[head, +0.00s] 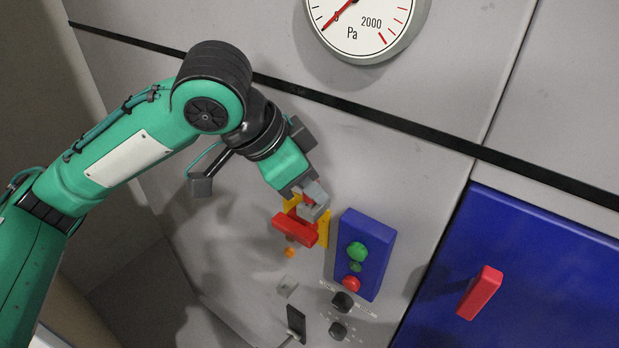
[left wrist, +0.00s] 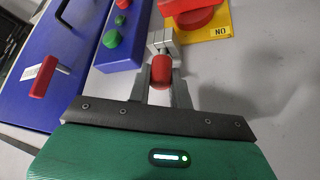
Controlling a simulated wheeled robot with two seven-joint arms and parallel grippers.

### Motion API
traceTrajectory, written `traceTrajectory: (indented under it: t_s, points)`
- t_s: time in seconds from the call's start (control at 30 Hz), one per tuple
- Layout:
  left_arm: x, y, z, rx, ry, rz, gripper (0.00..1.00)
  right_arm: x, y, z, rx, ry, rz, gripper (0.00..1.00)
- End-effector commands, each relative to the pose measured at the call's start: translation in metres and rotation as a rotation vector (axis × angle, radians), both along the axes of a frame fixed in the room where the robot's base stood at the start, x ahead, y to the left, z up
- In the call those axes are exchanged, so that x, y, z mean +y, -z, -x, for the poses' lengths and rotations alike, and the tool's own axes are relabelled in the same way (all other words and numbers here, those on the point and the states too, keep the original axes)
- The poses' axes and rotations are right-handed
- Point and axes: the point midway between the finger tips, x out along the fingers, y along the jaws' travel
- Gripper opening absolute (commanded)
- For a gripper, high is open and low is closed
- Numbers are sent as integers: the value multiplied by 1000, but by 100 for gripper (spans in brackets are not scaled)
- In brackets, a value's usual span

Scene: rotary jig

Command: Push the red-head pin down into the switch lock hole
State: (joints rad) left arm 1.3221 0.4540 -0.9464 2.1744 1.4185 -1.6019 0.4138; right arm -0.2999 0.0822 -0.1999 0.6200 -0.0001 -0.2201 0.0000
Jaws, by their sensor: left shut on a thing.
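My left gripper (head: 315,207) is in front of the panel at the rotary switch. In the left wrist view, the rounded red pin head (left wrist: 161,72) sits between its two fingers (left wrist: 162,45), which are shut on it. The pin's shaft and the lock hole are hidden. The switch has a red handle (head: 294,230), tilted in the head view, on a yellow plate (head: 323,230). In the left wrist view, the red handle (left wrist: 186,6) and the yellow plate marked "ON" (left wrist: 219,31) show just beyond the fingertips. My right gripper is not in view.
A blue button box (head: 375,245) with green and red buttons stands close right of the gripper. Black knobs (head: 342,301) and a black lever (head: 296,322) lie below. A blue door (head: 550,265) with a red handle (head: 480,292) is right. A gauge (head: 365,25) is above.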

Motion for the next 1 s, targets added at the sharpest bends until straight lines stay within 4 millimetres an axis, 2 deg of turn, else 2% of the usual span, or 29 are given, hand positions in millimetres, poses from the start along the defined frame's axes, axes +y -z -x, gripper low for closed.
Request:
traceTrajectory:
  t_s: [0.3, 0.33, 0.43, 0.47, 1.0]
  points:
    - [0, 1, 0, 2, 0, 0, 0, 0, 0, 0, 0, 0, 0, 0]
    - [0, 1, 0, 2, 0, 0, 24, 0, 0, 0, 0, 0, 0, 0]
    - [0, 1, 0, 1, -1, -1, 44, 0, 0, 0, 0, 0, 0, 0]
    - [0, 1, -1, 1, -2, -1, 46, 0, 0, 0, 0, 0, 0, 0]
    - [1, -1, -3, -5, -9, 2, 46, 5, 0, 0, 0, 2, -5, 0]
